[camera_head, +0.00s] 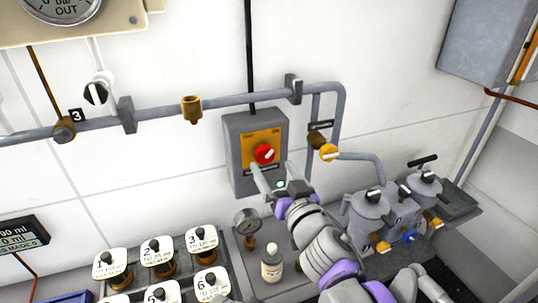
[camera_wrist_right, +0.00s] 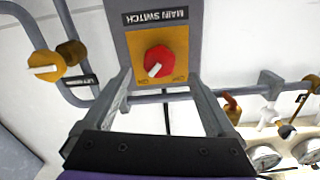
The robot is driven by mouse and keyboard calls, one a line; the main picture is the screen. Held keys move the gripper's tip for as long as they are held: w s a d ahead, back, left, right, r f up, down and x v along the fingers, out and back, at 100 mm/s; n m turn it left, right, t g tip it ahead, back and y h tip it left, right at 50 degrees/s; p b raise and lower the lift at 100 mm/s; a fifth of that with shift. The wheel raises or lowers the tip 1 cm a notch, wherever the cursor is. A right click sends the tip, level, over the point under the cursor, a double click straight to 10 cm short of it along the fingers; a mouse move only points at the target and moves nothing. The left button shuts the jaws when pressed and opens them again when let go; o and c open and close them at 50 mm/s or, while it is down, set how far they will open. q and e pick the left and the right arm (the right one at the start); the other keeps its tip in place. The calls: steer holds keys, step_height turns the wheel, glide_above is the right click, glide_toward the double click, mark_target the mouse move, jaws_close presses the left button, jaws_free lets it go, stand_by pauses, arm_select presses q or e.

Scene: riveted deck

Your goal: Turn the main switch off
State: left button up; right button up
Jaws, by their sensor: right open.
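The main switch is a red knob (camera_head: 264,153) with a white pointer mark on a yellow plate, on a grey wall box (camera_head: 239,174). In the head view the mark points to the upper right; I cannot read the plate's position words. My right gripper (camera_head: 281,168) is open and empty just in front of the box, below the knob. The right wrist view, upside down, shows the red knob (camera_wrist_right: 158,61) framed between the two open fingers (camera_wrist_right: 160,82), with no finger touching it that I can see. The MAIN SWITCH label (camera_wrist_right: 156,15) is readable there. My left gripper is not in view.
A yellow valve knob (camera_head: 329,152) sits on the pipe right of the box. A pipe (camera_head: 225,100) runs above the box.

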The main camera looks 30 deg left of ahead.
mark_target(267, 157)
steer(key=p+x, duration=0.1)
steer(key=x, duration=0.4)
steer(key=shift+w, duration=0.15)
steer(key=c, duration=1.4)
steer(key=shift+o, duration=0.2)
